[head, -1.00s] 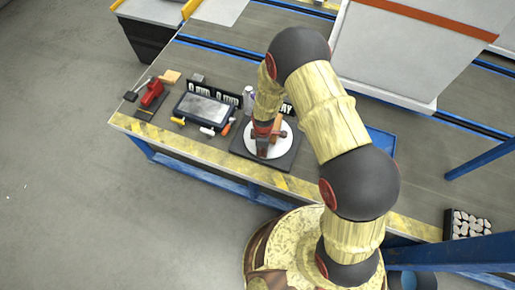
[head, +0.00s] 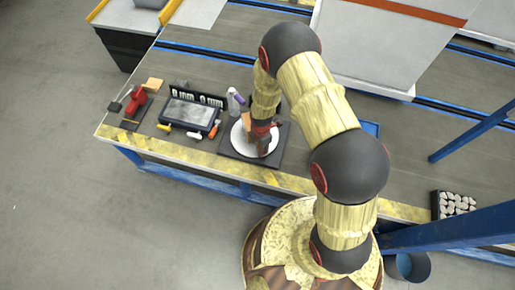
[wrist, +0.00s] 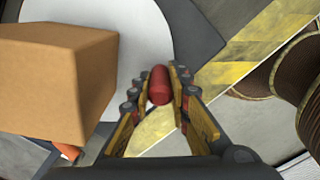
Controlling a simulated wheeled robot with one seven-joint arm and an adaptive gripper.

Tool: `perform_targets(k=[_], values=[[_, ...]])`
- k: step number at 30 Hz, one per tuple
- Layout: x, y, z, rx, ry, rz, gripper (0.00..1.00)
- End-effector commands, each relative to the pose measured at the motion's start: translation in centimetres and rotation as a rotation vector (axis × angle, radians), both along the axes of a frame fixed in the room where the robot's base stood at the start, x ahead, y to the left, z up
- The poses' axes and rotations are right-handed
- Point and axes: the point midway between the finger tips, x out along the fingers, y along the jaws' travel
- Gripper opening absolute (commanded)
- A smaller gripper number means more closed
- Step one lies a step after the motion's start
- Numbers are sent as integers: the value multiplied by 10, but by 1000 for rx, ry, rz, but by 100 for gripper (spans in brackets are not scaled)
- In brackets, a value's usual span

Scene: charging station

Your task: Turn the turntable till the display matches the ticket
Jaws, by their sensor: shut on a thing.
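The turntable is a white disc (head: 238,138) on a dark square base (head: 236,153) near the bench's front edge. It also shows in the wrist view (wrist: 142,20). A brown box (wrist: 50,80) stands on the disc and shows behind my gripper in the head view (head: 247,120). My gripper (wrist: 160,85) is at the disc's right part, shut on a red upright peg (wrist: 159,82). A dark framed panel with a grey face (head: 190,111) stands left of the turntable, with "0 mm" lettering behind it. I cannot make out a ticket's text.
A white and purple bottle (head: 234,101) stands just behind the turntable. Small tools (head: 193,134) lie before the panel. A red tool (head: 136,101) lies farther left. A black tray of pale pieces (head: 456,204) and a blue post (head: 450,238) are at the right.

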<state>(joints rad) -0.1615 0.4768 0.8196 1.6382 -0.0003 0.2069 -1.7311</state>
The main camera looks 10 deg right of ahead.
Motion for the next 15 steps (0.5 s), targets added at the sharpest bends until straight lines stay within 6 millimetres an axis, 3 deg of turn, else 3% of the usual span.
perform_targets(k=[15], values=[[5, -25, 0, 0, 2, 255, 0]])
